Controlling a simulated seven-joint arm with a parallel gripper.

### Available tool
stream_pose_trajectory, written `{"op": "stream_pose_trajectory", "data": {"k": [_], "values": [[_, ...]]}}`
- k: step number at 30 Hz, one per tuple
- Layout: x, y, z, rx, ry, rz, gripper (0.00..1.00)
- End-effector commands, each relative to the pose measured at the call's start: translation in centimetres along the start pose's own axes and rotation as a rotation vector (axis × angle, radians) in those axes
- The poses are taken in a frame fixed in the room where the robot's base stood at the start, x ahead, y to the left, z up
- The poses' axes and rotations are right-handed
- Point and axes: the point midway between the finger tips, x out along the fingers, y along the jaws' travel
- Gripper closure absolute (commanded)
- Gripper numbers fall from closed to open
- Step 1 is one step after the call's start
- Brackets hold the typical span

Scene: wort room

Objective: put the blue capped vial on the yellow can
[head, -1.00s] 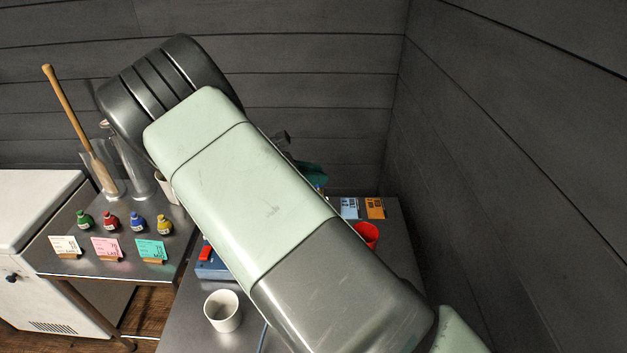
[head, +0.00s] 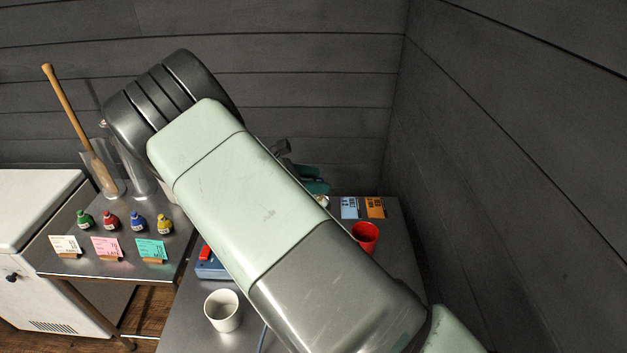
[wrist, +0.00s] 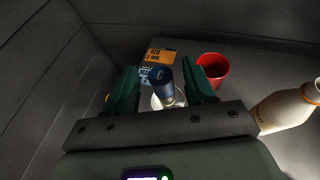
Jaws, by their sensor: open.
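A vial with a dark blue cap (wrist: 163,78) stands between the fingers of my gripper (wrist: 158,73) in the wrist view. The fingers are green and spread apart, with a gap at the vial's sides. Below the vial is a pale round surface (wrist: 168,101); I cannot tell if this is the can's top or whether the vial rests on it. A small yellow patch (wrist: 107,98) shows left of the left finger, mostly hidden. In the head view my arm hides the vial, and only part of my gripper (head: 315,183) shows behind it.
A red cup (head: 365,236) and blue and orange cards (head: 362,208) are to the right. A white cup (head: 222,311) stands in front, near a blue box (head: 210,266). A pale bottle (wrist: 287,109) is at the wrist view's right. Several small bottles (head: 138,221) stand on the left table.

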Motion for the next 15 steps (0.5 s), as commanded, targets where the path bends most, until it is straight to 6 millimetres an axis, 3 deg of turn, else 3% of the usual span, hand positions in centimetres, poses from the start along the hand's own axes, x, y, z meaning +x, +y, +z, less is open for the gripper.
{"op": "stream_pose_trajectory", "data": {"k": [5, 15], "values": [[-2.3, 0.1, 0.1, 0.002, 0.002, 0.004, 0.46], [-9.4, 0.1, 0.1, 0.002, 0.002, 0.003, 0.46]]}}
